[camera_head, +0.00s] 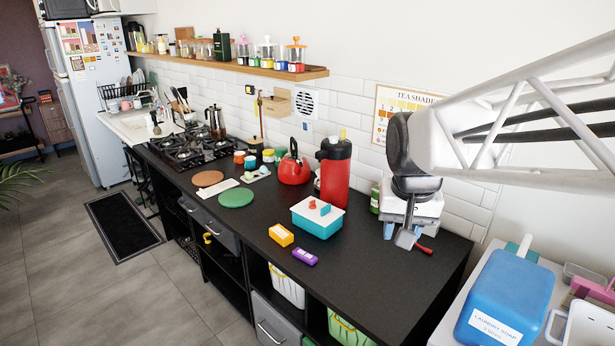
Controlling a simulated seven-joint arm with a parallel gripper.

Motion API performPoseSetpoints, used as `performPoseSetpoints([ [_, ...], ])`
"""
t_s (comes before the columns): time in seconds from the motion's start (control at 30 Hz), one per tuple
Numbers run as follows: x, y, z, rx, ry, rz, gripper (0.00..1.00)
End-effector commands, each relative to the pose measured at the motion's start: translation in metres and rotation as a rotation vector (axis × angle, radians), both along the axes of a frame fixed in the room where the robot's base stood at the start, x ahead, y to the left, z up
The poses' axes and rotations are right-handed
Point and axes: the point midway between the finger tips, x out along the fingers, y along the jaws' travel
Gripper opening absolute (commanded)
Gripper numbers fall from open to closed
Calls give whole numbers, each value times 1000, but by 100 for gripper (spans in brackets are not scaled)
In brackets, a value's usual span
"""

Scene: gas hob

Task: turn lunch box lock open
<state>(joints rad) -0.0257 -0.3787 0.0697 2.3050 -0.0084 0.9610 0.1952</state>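The lunch box (318,226) stands on the black worktop, right of the middle of the picture. It has a teal body and a white lid (302,208). A small red part (312,203) and a small blue part (325,210) sit on top of the lid. I cannot tell from this view how the lock stands. My gripper (407,238) hangs from my white arm, to the right of the lunch box and apart from it. It is small and partly merges with pale things behind it, so its fingers are unclear.
A red-and-black flask (334,172) and a red kettle (293,170) stand behind the lunch box. A yellow block (281,236) and a purple block (305,257) lie in front of it. The worktop (365,265) is bare at the front right. A blue soap container (508,290) stands farther right.

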Motion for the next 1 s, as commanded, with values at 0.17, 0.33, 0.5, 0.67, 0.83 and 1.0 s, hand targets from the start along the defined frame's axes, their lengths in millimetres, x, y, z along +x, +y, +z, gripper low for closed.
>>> performPoseSetpoints([
  [0.17,45,6,5,9,16,-37,36],
  [0.33,86,13,8,16,28,-75,36],
  [0.5,127,20,8,23,41,-113,36],
  [0.67,166,27,5,30,53,-149,36],
  [0.83,207,36,-2,35,66,-186,36],
  [1.0,248,45,-11,40,77,-226,36],
])
